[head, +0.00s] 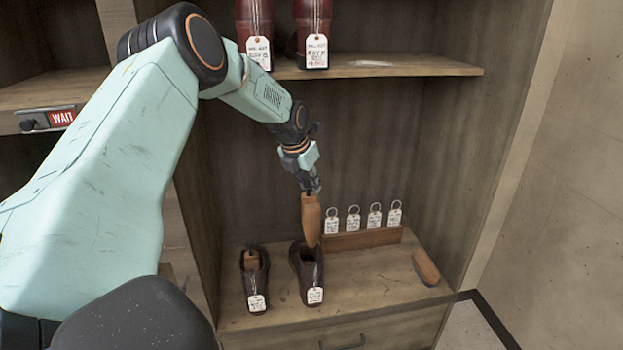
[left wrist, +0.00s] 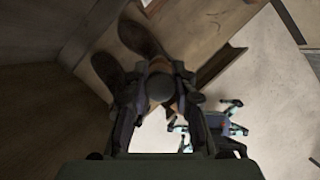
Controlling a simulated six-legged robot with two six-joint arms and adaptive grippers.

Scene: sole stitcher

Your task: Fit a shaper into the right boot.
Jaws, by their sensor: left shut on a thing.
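The right boot (head: 300,274), dark brown with a white tag, stands upright on the low wooden shelf. My left gripper (head: 312,190) is shut on the upper end of a wooden shaper (head: 311,215), above this boot. The shaper hangs nearly upright, its tapered tip at the boot's opening; I cannot tell if it is inside. In the left wrist view the fingers close around the shaper's dark round end (left wrist: 160,86). The left boot (head: 262,279) stands beside it with a shaper (head: 251,261) in its opening. Another shaper (head: 426,267) lies on the shelf at right. My right gripper is not visible.
A wooden block (head: 365,239) with several tagged rings stands behind the right boot. An upper shelf (head: 390,66) bears two tagged red-brown boots above my arm. A red WAIT sign (head: 61,118) is at left. The shelf between the right boot and the loose shaper is clear.

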